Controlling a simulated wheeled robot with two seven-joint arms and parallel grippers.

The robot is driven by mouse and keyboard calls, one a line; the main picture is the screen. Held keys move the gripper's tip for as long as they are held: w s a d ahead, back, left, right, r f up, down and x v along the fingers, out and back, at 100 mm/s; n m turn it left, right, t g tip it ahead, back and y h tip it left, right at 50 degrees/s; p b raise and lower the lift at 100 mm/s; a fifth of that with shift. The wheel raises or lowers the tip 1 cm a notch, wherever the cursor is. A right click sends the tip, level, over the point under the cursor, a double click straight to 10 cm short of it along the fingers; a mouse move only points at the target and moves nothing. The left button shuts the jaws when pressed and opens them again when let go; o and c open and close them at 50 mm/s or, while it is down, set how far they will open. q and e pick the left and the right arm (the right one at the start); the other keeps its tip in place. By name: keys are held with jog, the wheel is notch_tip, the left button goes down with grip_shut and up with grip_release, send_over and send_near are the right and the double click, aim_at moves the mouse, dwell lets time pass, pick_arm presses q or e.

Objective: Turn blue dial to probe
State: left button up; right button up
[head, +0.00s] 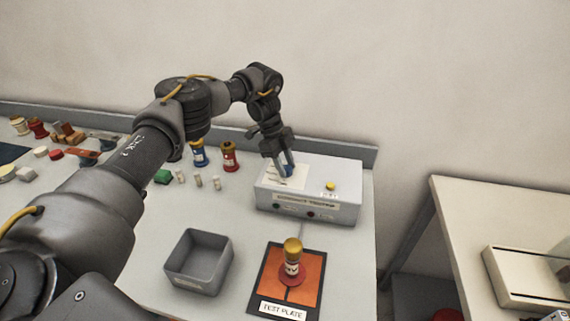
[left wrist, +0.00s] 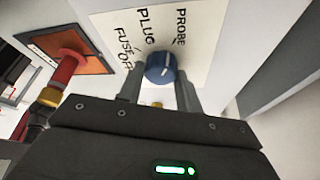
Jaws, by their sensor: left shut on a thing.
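The blue dial (left wrist: 160,68) sits on a pale label panel (left wrist: 190,18) marked PROBE, PLUG, FUSE and OFF. A light pointer line shows on the dial's face; I cannot tell exactly which mark it meets. The dial is on top of the white tester box (head: 335,205), where it is mostly hidden behind my fingers in the head view (head: 289,171). My left gripper (head: 283,166) reaches down from above and is shut on the dial, one finger on each side. My right gripper is not in view.
A yellow button (head: 330,185) is on the box, right of the dial. A red and gold bushing (head: 292,264) stands on the orange test plate (head: 262,290) in front. A grey bin (head: 198,286) is left of it. Several small parts lie at the table's back left.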

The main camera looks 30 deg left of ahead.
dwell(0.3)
pick_arm(q)
jog(key=o, duration=1)
jog(key=shift+r, duration=0.1)
jog(key=shift+w+a+r, duration=0.1)
jog(key=shift+a+r, duration=0.1)
jog(key=shift+r, duration=0.1)
jog(key=v, duration=1)
jog(key=shift+d, duration=0.1)
